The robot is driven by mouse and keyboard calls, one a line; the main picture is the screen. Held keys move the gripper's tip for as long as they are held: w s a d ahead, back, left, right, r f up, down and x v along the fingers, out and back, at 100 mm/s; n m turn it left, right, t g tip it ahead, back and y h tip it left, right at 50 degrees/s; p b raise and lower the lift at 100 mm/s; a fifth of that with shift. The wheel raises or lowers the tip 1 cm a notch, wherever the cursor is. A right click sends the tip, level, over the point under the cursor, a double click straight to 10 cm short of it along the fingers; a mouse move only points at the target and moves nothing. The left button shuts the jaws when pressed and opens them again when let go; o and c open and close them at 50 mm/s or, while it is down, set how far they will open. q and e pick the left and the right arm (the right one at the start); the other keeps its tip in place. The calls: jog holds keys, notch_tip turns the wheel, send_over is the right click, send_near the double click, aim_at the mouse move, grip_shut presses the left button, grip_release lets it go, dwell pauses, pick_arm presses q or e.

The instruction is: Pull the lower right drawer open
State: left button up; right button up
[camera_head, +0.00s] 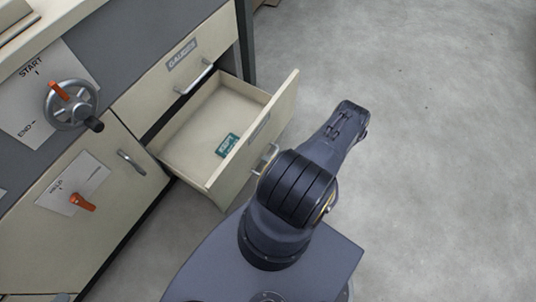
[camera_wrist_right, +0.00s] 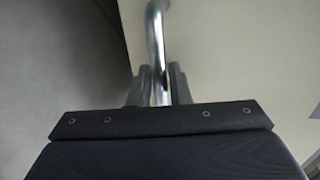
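The lower right drawer (camera_head: 232,172) is pulled well out from the cream cabinet, and its inside shows from above. A small teal packet (camera_head: 227,146) lies in it. The drawer's metal handle (camera_head: 265,158) is on its front, partly covered by my right arm in the head view. In the right wrist view, the handle bar (camera_wrist_right: 155,35) runs down between the two fingers of my right gripper (camera_wrist_right: 159,88), which are closed on it. My right fingertips are hidden in the head view. My left gripper is in neither view.
A closed upper drawer (camera_head: 162,80) with a label and handle (camera_head: 194,77) sits above. To the left are a crank wheel (camera_head: 71,105), a cabinet door handle (camera_head: 131,162) and an orange lever (camera_head: 82,202). Grey floor (camera_head: 430,150) is clear on the right.

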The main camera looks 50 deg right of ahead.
jog(key=shift+o, duration=1.1)
jog(key=p+v, duration=0.1)
jog(key=v, duration=0.6)
jog(key=shift+s+p, duration=0.3)
jog(key=shift+s, duration=0.1)
jog(key=shift+d, duration=0.1)
